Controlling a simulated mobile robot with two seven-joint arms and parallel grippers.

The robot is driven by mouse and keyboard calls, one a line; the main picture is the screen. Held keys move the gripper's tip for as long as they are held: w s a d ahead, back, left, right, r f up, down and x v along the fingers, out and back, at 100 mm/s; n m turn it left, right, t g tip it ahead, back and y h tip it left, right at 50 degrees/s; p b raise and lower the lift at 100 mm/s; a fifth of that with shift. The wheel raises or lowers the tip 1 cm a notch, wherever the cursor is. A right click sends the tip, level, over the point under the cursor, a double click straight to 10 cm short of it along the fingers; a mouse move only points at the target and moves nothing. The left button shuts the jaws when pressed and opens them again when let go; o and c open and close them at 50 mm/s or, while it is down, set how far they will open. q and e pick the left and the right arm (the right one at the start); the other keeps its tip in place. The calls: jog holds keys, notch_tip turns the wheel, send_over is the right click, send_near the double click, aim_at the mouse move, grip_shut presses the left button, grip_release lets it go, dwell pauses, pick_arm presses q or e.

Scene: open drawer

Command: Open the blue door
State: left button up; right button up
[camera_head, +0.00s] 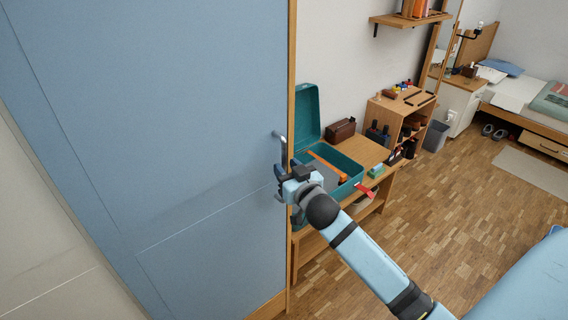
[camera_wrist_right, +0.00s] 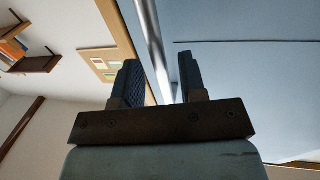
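The blue door (camera_head: 150,120) fills the left of the head view, and its surface also shows at the right of the right wrist view (camera_wrist_right: 260,70). I cannot tell any gap at its edge. A metal handle (camera_head: 283,150) stands upright near the door's right edge. My right gripper (camera_head: 283,180) is at the lower part of the handle. In the right wrist view the silver handle bar (camera_wrist_right: 154,45) runs between its two fingers, which stand apart with space beside the bar. My left gripper is not in view.
A wooden bench (camera_head: 362,150) with an open teal box (camera_head: 345,163) stands right of the door, close behind my right arm. A wooden shelf unit (camera_head: 400,108) and a bed (camera_head: 530,110) are farther back. The wooden floor (camera_head: 450,210) at right is largely clear.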

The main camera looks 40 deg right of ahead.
jog(key=shift+w, duration=0.95)
jog(key=shift+c, duration=0.2)
grip_shut()
